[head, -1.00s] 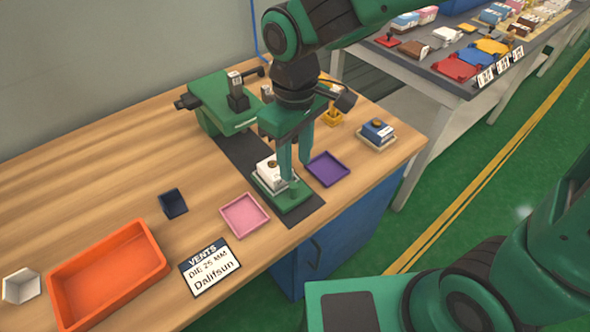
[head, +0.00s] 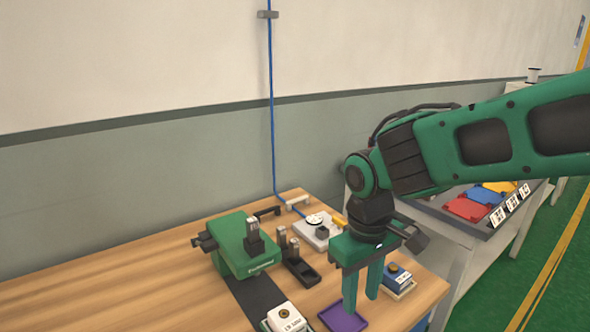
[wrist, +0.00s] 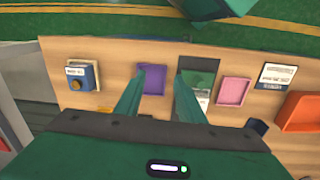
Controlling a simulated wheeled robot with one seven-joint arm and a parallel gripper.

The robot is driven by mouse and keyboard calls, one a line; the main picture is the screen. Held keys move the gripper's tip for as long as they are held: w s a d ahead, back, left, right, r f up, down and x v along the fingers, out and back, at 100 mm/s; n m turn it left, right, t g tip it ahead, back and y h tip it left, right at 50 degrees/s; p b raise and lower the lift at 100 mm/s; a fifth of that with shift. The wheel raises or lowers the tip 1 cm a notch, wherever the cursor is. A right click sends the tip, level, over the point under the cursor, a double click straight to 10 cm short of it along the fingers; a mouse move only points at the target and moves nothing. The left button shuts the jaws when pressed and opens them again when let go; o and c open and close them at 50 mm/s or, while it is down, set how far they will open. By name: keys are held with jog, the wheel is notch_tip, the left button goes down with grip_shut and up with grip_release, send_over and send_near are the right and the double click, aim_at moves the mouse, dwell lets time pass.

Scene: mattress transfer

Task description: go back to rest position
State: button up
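My gripper (head: 361,297) is at the right part of the wooden table in the head view, pointing down. Its two green fingers stand apart with nothing between them. The gripper also shows in the wrist view (wrist: 163,74). In the head view its fingertips appear just behind and above the purple tray (head: 343,319). My arm reaches in from the right edge.
A green press (head: 243,246) stands on the table (head: 130,285). A white block (head: 287,318) sits left of the purple tray, a blue block (head: 397,275) right of it. The wrist view shows a pink tray (wrist: 234,91) and an orange bin (wrist: 302,112).

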jog(key=s+d+r+m, duration=0.1)
jog(key=d+m, duration=0.3)
jog(key=d, duration=0.8)
jog(key=s+d+m, duration=0.8)
jog(key=s+d, duration=0.5)
jog(key=d, duration=0.3)
jog(key=shift+s+f+y, duration=0.15)
jog(key=shift+f+y, duration=0.15)
jog(key=shift+f, duration=0.15)
jog(key=shift+w+f, duration=0.25)
jog(key=shift+w, duration=0.35)
